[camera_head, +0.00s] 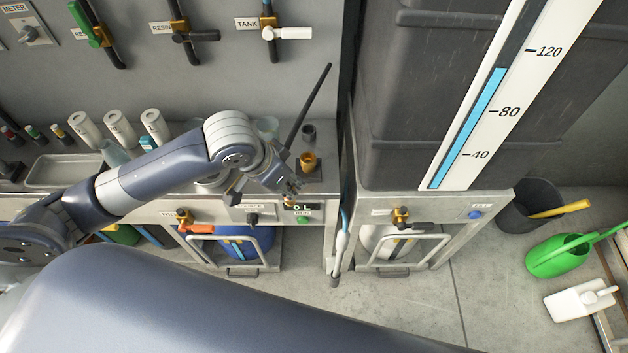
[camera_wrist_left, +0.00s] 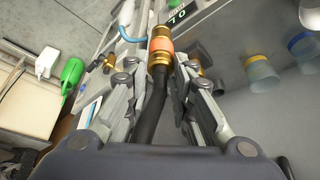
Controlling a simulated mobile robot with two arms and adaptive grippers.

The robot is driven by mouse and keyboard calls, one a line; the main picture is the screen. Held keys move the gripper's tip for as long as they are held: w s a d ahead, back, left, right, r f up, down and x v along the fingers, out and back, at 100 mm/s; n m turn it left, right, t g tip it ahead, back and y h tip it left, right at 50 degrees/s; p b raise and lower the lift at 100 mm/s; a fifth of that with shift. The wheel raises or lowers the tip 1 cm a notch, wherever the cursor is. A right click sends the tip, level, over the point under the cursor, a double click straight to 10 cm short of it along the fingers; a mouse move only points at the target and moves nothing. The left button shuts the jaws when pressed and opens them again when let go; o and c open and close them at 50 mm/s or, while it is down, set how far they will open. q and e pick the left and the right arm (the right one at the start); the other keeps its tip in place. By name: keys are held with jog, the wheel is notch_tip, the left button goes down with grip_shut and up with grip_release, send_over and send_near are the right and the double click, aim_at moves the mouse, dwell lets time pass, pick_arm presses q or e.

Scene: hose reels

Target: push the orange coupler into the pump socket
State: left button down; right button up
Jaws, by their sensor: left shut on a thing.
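The orange coupler (camera_wrist_left: 160,45) shows in the left wrist view as an orange band between brass rings on a black hose (camera_wrist_left: 149,112). My left gripper (camera_wrist_left: 160,60) is shut on it, with a finger on each side. In the head view my left gripper (camera_head: 288,187) is over the front of the bench, and its fingers hide most of the coupler there. A brass fitting (camera_head: 308,161) stands on a dark plate just right of and behind the gripper; I cannot tell whether it is the pump socket. Whether the coupler touches any socket is hidden. My right gripper is out of view.
The bench (camera_head: 150,212) holds a tray (camera_head: 64,171) and several white cylinders. A display (camera_head: 302,207) and valve handles line its front edge. A large dark tank (camera_head: 415,100) stands at right. A black bucket (camera_head: 530,205) and green watering can (camera_head: 560,256) are on the floor.

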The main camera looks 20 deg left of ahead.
pick_arm(q)
jog(key=w+f+p, duration=0.1)
jog(key=w, duration=0.4)
jog(key=w+f+p, duration=0.2)
jog(key=w, duration=0.4)
jog(key=w+f+p, duration=0.1)
jog(key=w+f, duration=0.1)
jog(key=w, duration=0.3)
jog(key=shift+w+a+p, duration=0.15)
jog(key=shift+a+p, duration=0.15)
jog(key=shift+f, duration=0.25)
jog(key=c, duration=1.4)
grip_release()
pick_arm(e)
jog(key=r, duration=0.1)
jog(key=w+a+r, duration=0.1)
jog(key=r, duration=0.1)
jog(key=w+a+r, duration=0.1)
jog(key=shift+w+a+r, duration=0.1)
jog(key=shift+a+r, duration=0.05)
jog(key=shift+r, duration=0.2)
pick_arm(q)
jog(key=shift+r, duration=0.25)
jog(key=b+v, duration=0.1)
jog(key=v, duration=1)
jog(key=shift+r+b, duration=0.3)
jog(key=shift+r, duration=0.05)
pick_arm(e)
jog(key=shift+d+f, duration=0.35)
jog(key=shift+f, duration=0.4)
